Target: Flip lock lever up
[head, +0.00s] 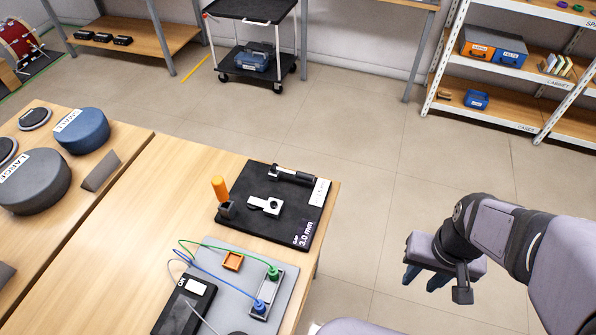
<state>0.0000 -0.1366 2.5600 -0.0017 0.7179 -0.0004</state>
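A black fixture board (240,222) lies near the right edge of the wooden table. Its label reads "GAP 3.0 mm". An orange handle (219,188) stands nearly upright from a dark block (227,210) at the board's left side; it looks like a lever. A black cylinder (291,175) lies at the back. Which part is the lock lever is not certain. My gripper (425,279) hangs right of the table over the floor, empty, its fingers apart, well clear of the board.
Round weights stand on the left table. A cart and shelves are at the back. Open floor lies between table and gripper.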

